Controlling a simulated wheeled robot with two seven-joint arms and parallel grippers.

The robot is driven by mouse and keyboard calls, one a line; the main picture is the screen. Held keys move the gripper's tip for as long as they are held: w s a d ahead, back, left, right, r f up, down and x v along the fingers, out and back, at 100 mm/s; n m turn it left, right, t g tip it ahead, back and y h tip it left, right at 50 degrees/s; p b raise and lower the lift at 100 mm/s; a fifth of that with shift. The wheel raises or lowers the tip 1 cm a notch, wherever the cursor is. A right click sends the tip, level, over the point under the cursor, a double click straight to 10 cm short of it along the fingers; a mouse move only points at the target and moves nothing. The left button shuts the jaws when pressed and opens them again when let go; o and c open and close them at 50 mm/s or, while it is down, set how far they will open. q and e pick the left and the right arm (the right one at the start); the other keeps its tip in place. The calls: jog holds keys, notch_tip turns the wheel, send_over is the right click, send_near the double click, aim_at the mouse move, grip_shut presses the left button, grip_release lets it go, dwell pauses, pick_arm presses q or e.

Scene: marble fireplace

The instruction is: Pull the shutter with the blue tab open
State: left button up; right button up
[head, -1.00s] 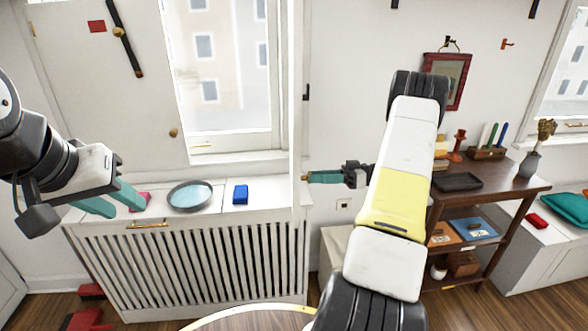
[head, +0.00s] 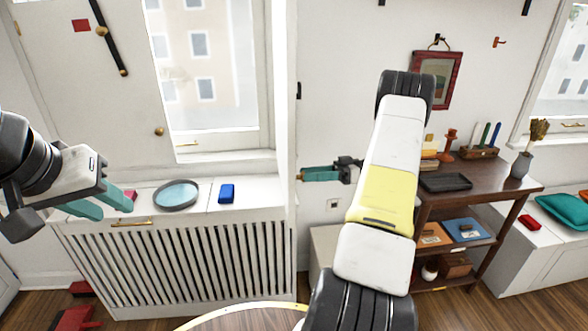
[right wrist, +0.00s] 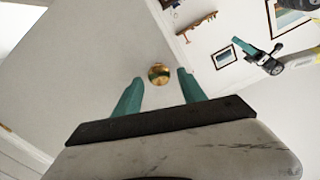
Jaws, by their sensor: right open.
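A white shutter panel (head: 284,90) at the right of the window shows nearly edge-on in the head view. No blue tab shows in any view. The other shutter (head: 95,95), at the left, carries a red tab (head: 81,26) and a brass knob (head: 159,131). My right gripper (head: 302,175) is beside the edge-on panel. In the right wrist view, its teal fingers (right wrist: 159,77) are open, with a round brass knob (right wrist: 159,74) between their tips in the picture. I cannot tell whether they touch it. My left gripper (head: 104,200) is open above the cabinet's left part.
A slatted radiator cabinet (head: 180,265) under the window bears a round dish (head: 176,195) and a blue box (head: 227,193). A round table (head: 250,318) is at the front. A wooden shelf table (head: 500,190) stands at the right, near my right arm.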

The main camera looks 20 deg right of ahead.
jog(key=shift+d+f, duration=0.1)
jog(key=v, duration=0.7)
jog(key=shift+d, duration=0.35)
jog(key=shift+s, duration=0.1)
